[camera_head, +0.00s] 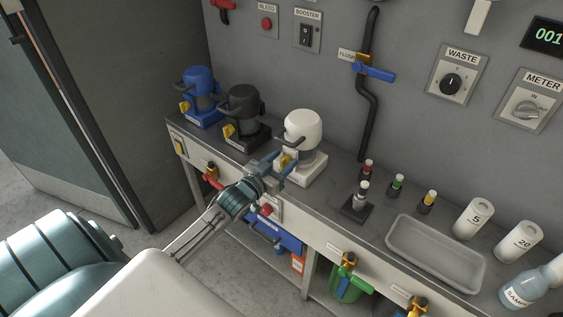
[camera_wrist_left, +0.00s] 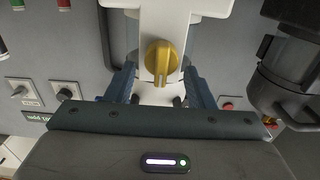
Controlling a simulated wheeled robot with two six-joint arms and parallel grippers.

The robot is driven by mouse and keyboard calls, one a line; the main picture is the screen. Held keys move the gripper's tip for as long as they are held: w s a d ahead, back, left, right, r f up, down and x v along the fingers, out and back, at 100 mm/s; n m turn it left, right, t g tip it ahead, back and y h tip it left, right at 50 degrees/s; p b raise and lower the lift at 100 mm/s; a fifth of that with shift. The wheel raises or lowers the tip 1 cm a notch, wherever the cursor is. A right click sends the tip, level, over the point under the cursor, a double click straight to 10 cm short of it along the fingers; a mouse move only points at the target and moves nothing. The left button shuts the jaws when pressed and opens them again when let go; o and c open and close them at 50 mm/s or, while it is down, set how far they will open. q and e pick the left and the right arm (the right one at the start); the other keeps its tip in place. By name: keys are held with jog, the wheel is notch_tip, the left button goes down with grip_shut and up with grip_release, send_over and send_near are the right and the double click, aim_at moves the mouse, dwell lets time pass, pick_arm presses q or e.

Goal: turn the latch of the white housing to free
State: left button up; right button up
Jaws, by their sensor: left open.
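The white housing (camera_head: 303,128) stands on the bench between the black housing and the small vials. Its yellow latch (camera_wrist_left: 161,62) shows as a ridged knob on the housing front in the left wrist view; in the head view the latch (camera_head: 287,160) is partly covered by my gripper. My left gripper (camera_head: 282,163) is in front of the white housing, with its blue fingers open. In the left wrist view the fingers stand apart on either side of the latch, with gaps showing between them and it. My right gripper is not in view.
A black housing (camera_head: 243,110) and a blue housing (camera_head: 198,90) stand to the left on the bench. To the right are several vials, an empty grey tray (camera_head: 436,251) and white containers (camera_head: 473,218). A blue flush valve handle (camera_head: 374,72) sits on the wall behind.

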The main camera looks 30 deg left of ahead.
pick_arm(q)
jog(key=c, duration=1)
jog(key=shift+o, duration=0.2)
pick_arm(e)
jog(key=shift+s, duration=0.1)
